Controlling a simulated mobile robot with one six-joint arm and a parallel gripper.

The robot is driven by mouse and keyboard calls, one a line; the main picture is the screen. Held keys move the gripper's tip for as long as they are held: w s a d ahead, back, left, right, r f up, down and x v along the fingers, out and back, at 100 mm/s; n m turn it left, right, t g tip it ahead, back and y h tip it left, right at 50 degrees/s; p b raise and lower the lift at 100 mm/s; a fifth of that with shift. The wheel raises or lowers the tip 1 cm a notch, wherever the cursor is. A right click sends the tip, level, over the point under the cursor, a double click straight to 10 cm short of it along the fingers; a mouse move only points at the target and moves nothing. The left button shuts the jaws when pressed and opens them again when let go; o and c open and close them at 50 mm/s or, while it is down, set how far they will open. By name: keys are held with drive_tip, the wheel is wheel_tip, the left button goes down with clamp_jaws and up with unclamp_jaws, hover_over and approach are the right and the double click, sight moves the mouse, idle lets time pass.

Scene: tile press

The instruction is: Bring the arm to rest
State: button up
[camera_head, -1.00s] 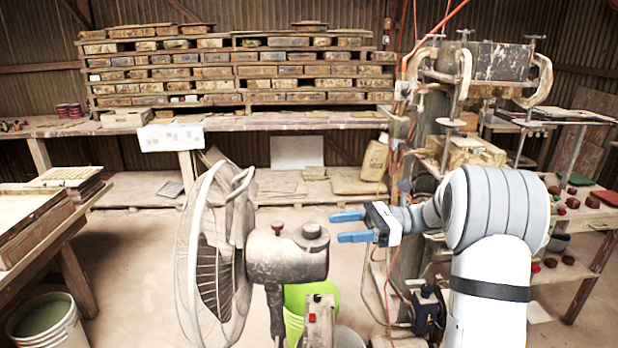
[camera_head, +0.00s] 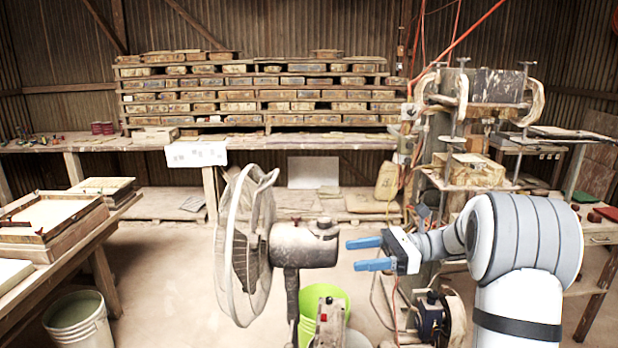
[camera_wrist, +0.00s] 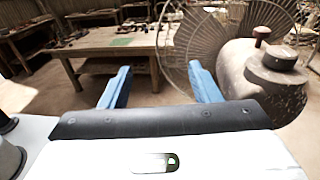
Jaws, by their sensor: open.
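My gripper (camera_head: 366,254) has two blue fingers, spread apart with nothing between them. In the head view it is at the right of centre, pointing left, with my grey and white arm bent behind it. In the wrist view my gripper (camera_wrist: 157,82) shows both blue fingers well apart, with floor and a far table beyond them. The gripper appears to touch nothing.
A dusty standing fan (camera_head: 305,245) is just left of my gripper; in the wrist view the fan (camera_wrist: 262,85) looms at right. A tile press (camera_head: 480,130) stands behind my arm. A green bucket (camera_head: 325,297) is below. Open floor (camera_head: 160,255) lies left.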

drive_tip(key=s+a+f+n+h, duration=0.1)
drive_tip(key=s+a+n+h, duration=0.3)
drive_tip(key=s, duration=0.3)
drive_tip(key=s+d+f+n+t+h, duration=0.2)
drive_tip(key=s+d+f+n+h, duration=0.1)
drive_tip(key=s+n+h, duration=0.3)
drive_tip(key=s+d+f+n+t+h, duration=0.3)
drive_tip(key=s+n+h, duration=0.3)
drive_tip(key=s, duration=0.5)
drive_tip(key=shift+s+d+h, duration=0.3)
drive_tip(key=shift+d+h, duration=0.4)
drive_tip(key=shift+d, duration=0.2)
